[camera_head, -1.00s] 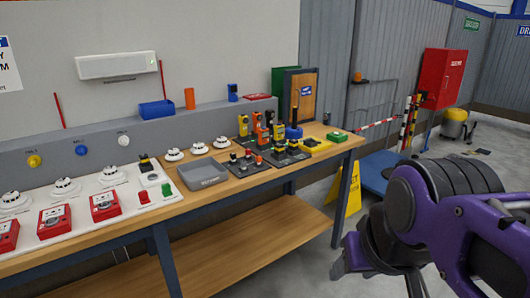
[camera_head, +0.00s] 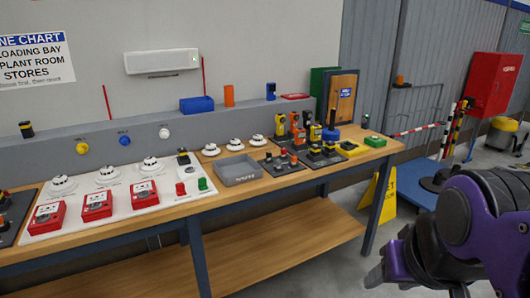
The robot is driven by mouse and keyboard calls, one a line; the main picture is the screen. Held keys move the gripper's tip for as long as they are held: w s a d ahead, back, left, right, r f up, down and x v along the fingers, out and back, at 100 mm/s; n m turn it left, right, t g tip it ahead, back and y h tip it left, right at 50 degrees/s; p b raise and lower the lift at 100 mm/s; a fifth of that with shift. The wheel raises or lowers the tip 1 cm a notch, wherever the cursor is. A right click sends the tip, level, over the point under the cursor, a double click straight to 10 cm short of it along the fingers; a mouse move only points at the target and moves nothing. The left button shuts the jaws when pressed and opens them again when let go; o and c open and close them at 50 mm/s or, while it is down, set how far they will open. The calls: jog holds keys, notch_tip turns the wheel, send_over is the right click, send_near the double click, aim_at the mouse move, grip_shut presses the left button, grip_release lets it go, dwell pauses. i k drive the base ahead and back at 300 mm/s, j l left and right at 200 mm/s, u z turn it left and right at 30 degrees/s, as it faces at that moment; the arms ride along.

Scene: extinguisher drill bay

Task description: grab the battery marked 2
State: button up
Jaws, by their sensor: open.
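No number 2 can be read on anything in view, so I cannot tell which item is the battery marked 2. Small dark and red-topped pieces that may be batteries stand on a black plate (camera_head: 284,168) on the workbench (camera_head: 232,188). A second black plate (camera_head: 327,160) with dark and yellow pieces is to its right. Orange and yellow handheld devices (camera_head: 297,134) stand behind them. My gripper (camera_head: 382,274) is at the lower right, in front of the bench's right end and well apart from everything on it. It is open, and nothing shows in it.
A grey tray (camera_head: 238,172) sits left of the black plates. A white panel (camera_head: 130,196) with red call points (camera_head: 97,207) and white detectors fills the bench's left part. A yellow floor sign (camera_head: 378,202) stands by the right end. The lower shelf (camera_head: 275,255) looks bare.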

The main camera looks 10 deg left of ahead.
aim_at(182, 152)
jog(key=i+j, duration=0.15)
jog(key=j, duration=0.25)
jog(key=i+j, duration=0.1)
jog(key=j, duration=0.25)
jog(key=i+j, duration=0.15)
jog(key=j, duration=0.25)
jog(key=i+j, duration=0.15)
jog(key=j, duration=0.2)
